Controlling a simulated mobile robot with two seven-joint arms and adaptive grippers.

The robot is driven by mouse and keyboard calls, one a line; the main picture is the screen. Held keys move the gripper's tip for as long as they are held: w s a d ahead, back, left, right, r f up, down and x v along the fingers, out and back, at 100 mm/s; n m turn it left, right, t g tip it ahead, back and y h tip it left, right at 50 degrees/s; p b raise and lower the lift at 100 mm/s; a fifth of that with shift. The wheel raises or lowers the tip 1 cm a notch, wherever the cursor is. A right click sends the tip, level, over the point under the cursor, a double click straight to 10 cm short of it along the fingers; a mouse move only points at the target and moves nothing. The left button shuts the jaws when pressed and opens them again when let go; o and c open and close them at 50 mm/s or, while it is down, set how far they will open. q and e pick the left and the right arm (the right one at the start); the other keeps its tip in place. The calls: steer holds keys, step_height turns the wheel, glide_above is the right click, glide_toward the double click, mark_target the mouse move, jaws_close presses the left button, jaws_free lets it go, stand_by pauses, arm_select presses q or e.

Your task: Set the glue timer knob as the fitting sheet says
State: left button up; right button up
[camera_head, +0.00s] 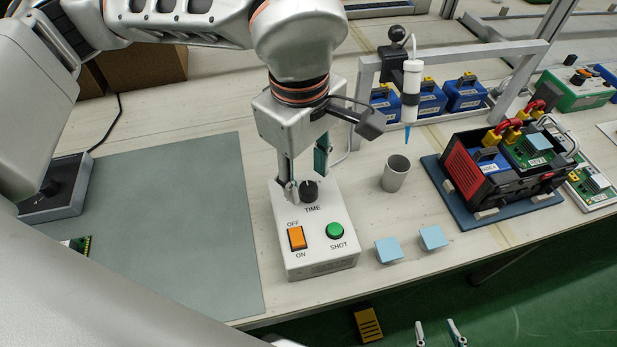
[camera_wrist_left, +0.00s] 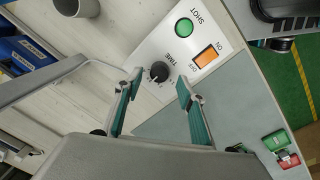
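The glue timer is a white box (camera_head: 322,262) with a black TIME knob (camera_head: 309,190), an orange OFF/ON rocker switch (camera_head: 297,237) and a green SHOT button (camera_head: 335,230). My left gripper (camera_head: 307,178) points down at the knob with its fingers open. In the left wrist view the black knob (camera_wrist_left: 160,72) shows just ahead of and between the open fingertips (camera_wrist_left: 160,80), with gaps on both sides. I cannot read its setting. My right gripper (camera_head: 438,332) shows only fingertips, apart and empty, at the bottom edge. I cannot make out a fitting sheet.
A metal cup (camera_head: 396,174) stands under a glue syringe (camera_head: 411,90) on a frame. Two light-blue blocks (camera_head: 388,250) lie right of the timer. A black-and-red case (camera_head: 500,175) stands further right. A grey mat (camera_head: 190,235) lies left of the timer, largely bare.

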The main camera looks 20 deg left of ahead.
mark_target(308, 191)
arm_select(q)
steer(key=shift+f, duration=0.8)
steer(key=shift+w+f, duration=0.1)
steer(key=shift+f, duration=0.45)
arm_select(e)
steer(key=shift+w+a+r, duration=0.3)
steer(key=shift+w+r, duration=0.2)
steer(key=shift+w, duration=0.05)
arm_select(q)
steer(key=c, duration=1.1)
arm_select(e)
steer(key=shift+f, duration=0.1)
